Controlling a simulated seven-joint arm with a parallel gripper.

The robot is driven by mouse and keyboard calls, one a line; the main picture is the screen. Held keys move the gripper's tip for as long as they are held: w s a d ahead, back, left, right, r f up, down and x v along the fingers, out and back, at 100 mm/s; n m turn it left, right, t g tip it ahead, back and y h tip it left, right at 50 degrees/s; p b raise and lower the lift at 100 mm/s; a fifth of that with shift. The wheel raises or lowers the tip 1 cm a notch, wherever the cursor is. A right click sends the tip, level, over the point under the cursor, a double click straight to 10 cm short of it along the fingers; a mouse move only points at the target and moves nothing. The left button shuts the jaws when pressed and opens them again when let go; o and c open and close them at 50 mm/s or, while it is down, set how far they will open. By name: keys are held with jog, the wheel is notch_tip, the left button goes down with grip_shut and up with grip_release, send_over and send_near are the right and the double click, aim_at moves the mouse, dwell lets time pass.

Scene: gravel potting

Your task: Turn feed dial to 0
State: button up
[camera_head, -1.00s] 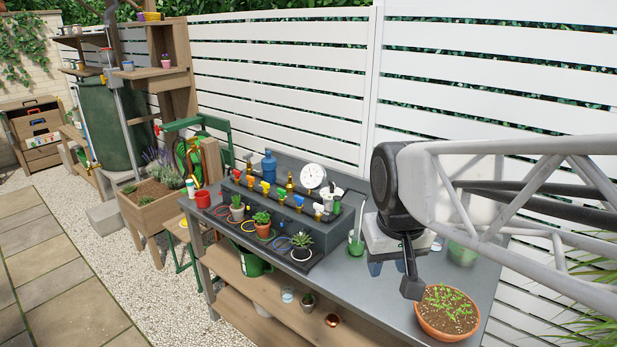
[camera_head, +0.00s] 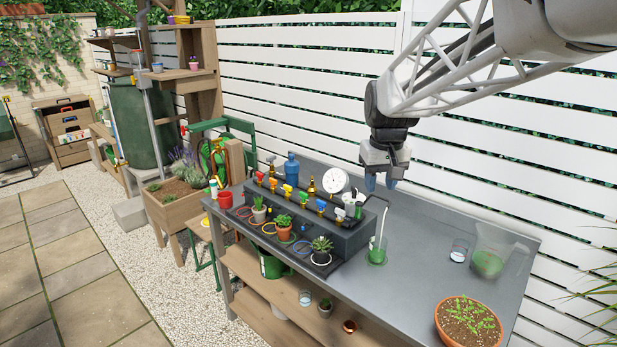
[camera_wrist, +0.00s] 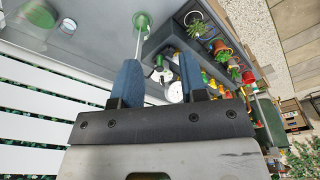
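A round white dial face (camera_head: 335,180) with dark markings stands at the back right of the dark stepped rack (camera_head: 345,238). A small white and dark fitting (camera_head: 352,206) sits in front of it, at the rack's right end. I cannot tell which of these is the feed dial, nor read a setting. My gripper (camera_head: 382,180) hangs above the bench, to the right of the dial face and apart from it. Its blue fingers are spread and empty. In the wrist view the white dial face (camera_wrist: 174,91) shows between the fingers, partly hidden.
Colored taps (camera_head: 289,190) and potted plants (camera_head: 321,248) line the rack. A green-bottomed glass with a stick (camera_head: 377,252), a clear jug (camera_head: 490,258) and a terracotta seedling pot (camera_head: 468,322) stand on the bench (camera_head: 420,255).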

jog(key=w+f, duration=0.3)
jog(key=w, duration=1.3)
jog(key=n+g, duration=0.1)
jog(key=n, duration=0.1)
send_near(355, 187)
jog(key=shift+s+a+f, duration=0.1)
jog(key=shift+s+f, duration=0.3)
jog(key=shift+f, duration=0.1)
jog(key=shift+w+f, duration=0.25)
jog(key=shift+w, duration=0.15)
jog(key=shift+f, duration=0.1)
jog(key=shift+f, duration=3.8)
grip_shut()
